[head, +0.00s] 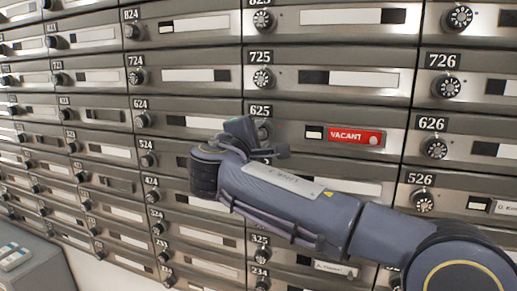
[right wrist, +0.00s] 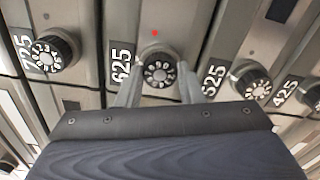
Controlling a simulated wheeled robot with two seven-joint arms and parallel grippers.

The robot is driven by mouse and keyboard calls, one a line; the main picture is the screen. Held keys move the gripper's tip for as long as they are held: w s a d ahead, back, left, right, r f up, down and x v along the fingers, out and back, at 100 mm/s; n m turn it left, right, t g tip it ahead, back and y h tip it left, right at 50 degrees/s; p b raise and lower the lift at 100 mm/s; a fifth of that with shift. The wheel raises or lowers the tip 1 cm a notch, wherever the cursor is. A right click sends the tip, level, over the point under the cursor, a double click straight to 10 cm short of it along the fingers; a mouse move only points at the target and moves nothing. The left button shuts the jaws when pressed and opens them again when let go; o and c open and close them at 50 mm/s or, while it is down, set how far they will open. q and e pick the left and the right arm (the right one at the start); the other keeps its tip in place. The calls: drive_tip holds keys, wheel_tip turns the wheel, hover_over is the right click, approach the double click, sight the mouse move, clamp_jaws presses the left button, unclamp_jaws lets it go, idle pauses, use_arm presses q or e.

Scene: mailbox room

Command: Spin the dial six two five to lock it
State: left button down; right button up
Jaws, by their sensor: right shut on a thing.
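The mailbox marked 625 carries a black-and-silver dial, partly hidden behind my gripper in the head view (head: 263,130). In the right wrist view the same dial (right wrist: 159,72) sits between my two fingers, with a small red mark above it. A red VACANT label (head: 354,137) is on the 625 door. My right gripper (head: 268,146) is at this dial; in the right wrist view (right wrist: 157,85) its fingers lie on both sides of the dial, shut on it. The numbers on the dial are too small to read surely. My left gripper is not in view.
Other dials are close by: 725 (head: 262,78) above, 626 (head: 435,148) to the right and 624 (head: 143,120) to the left. The 525 dial (right wrist: 251,84) is beside the fingers in the right wrist view. A grey box (head: 30,262) stands at lower left.

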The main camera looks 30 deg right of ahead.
drive_tip(key=m+b, duration=0.2)
drive_tip(key=m, duration=0.1)
drive_tip(key=m+b, duration=0.1)
drive_tip(key=shift+f+m+b, duration=0.25)
drive_tip(key=shift+m+b, duration=0.05)
drive_tip(key=shift+m, duration=0.1)
drive_tip(key=m+b, duration=0.4)
drive_tip(key=m, duration=0.1)
drive_tip(key=m+b, duration=0.3)
drive_tip(key=m, duration=0.2)
drive_tip(key=shift+m, duration=0.4)
drive_tip(key=shift+r+m+b, duration=0.1)
drive_tip(key=shift+m+b, duration=1.3)
drive_tip(key=shift+m, duration=1.1)
drive_tip(key=o, duration=1)
drive_tip(key=shift+r, duration=0.1)
drive_tip(key=shift+a, duration=0.1)
